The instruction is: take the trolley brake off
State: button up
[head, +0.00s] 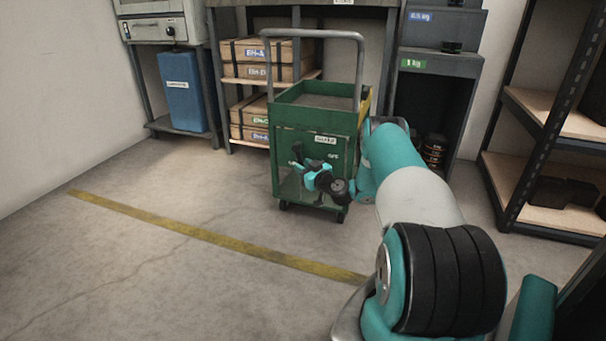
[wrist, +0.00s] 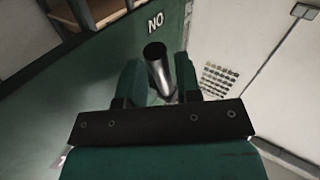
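The green trolley (head: 290,160) stands upright on the floor, with a small white label (head: 325,139) on its front panel. Smaller lettering (head: 333,155) below it is too small to read surely. My gripper (head: 301,168) is at this panel. In the wrist view my gripper's fingers (wrist: 159,85) are apart, on either side of a dark, round metal lever (wrist: 156,58). A narrow gap shows on the lever's left; contact on its right cannot be told. The lever's end lies near white letters (wrist: 155,22), seemingly "ON" upside down. In the head view my gripper hides most of the lever.
The trolley has a grey push handle (head: 312,34). Behind it are shelves with wooden boxes (head: 262,70) and a dark cabinet (head: 440,75). A blue bin (head: 181,92) stands at left, a rack (head: 550,130) at right. The floor left of the yellow line (head: 215,238) is clear.

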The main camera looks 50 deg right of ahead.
jog(key=shift+w+d, duration=0.1)
jog(key=shift+w, duration=0.35)
jog(key=shift+c, duration=0.4)
grip_shut()
jog(key=shift+s+r, duration=0.1)
jog(key=shift+r, duration=0.05)
